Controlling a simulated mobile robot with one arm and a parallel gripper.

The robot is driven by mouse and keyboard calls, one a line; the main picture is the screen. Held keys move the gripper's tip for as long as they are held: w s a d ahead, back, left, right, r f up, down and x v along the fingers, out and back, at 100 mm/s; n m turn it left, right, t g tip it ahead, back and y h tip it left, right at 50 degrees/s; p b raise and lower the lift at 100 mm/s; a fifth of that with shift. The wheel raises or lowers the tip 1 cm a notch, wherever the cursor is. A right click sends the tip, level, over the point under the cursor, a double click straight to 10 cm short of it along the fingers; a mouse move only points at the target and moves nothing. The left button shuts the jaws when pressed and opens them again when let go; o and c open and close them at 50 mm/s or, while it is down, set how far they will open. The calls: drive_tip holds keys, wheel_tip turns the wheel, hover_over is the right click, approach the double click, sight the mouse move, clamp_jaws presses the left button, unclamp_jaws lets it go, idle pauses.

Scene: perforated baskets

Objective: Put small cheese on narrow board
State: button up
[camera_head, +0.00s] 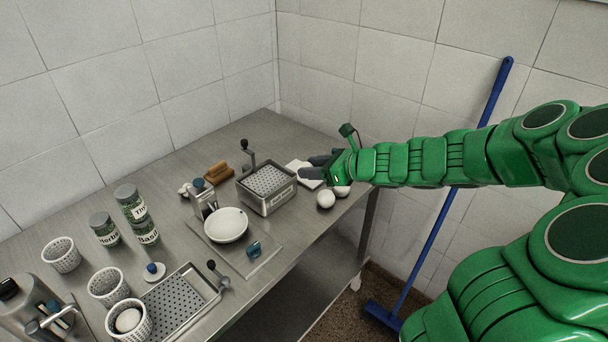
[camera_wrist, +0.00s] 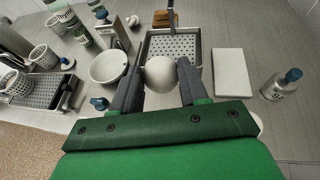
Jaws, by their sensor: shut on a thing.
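My gripper (camera_wrist: 160,82) is shut on a white round cheese, the small cheese (camera_wrist: 160,72), in the wrist view. The cheese sits between the fingers and overlaps the near edge of the perforated basket (camera_wrist: 150,38) in that picture. A flat white rectangular board (camera_wrist: 233,72), seemingly the narrow board, lies right of the basket in the wrist view. In the head view the board (camera_head: 294,165) is partly hidden behind my gripper.
White round pieces (camera_head: 325,199) rest beside the basket at the table edge. A blue-topped bottle (camera_wrist: 282,83) stands right of the board. A white bowl (camera_head: 226,225), jars (camera_head: 130,203), cups (camera_head: 107,285) and a perforated tray (camera_head: 178,305) crowd the left. A blue-handled broom (camera_head: 448,200) leans nearby.

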drive_tip(key=w+f, duration=0.3)
drive_tip(key=w, duration=0.2)
drive_tip(key=w+f+m+t+h, duration=0.1)
drive_tip(key=w+f, duration=0.2)
drive_tip(key=w, duration=0.3)
drive_tip(key=w+f+m+t, duration=0.1)
drive_tip(key=w+f, duration=0.2)
drive_tip(key=w, duration=0.3)
drive_tip(key=shift+d+f+h, duration=0.15)
drive_tip(key=shift+d+h, duration=0.15)
drive_tip(key=shift+h, duration=0.1)
drive_tip(key=shift+w+f, duration=0.8)
drive_tip(key=shift+f, duration=1.6)
drive_tip(key=shift+f, duration=0.15)
drive_tip(key=o, duration=1)
drive_tip(key=shift+o, duration=0.2)
